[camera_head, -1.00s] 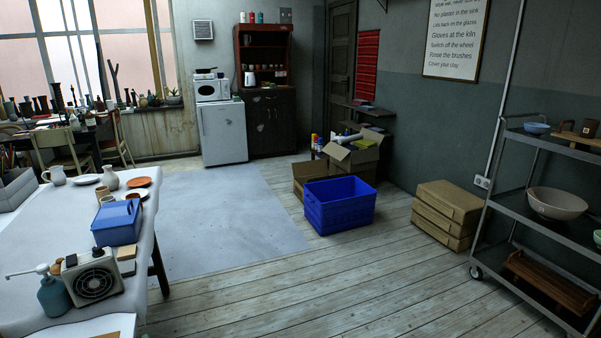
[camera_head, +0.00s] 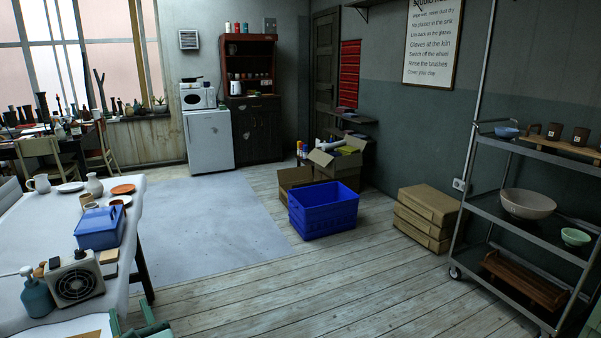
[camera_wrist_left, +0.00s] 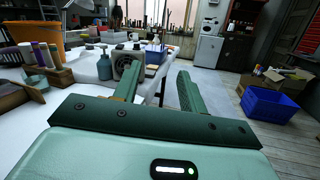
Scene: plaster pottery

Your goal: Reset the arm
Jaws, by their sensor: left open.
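My left gripper (camera_head: 132,318) shows at the bottom edge of the head view, beside the near right end of the white-covered table (camera_head: 135,235). In the left wrist view its two green fingers (camera_wrist_left: 158,75) stand apart with nothing between them. The gripper is open and empty. My right gripper does not show in either view; only a greenish piece shows at the lower right edge of the head view.
The table holds a blue box (camera_head: 100,228), a fan heater (camera_head: 77,280), a teal pump bottle (camera_head: 36,293) and pottery. A blue crate (camera_head: 323,210) stands on the floor. A metal shelf cart (camera_head: 487,208) stands at the right. The floor between is clear.

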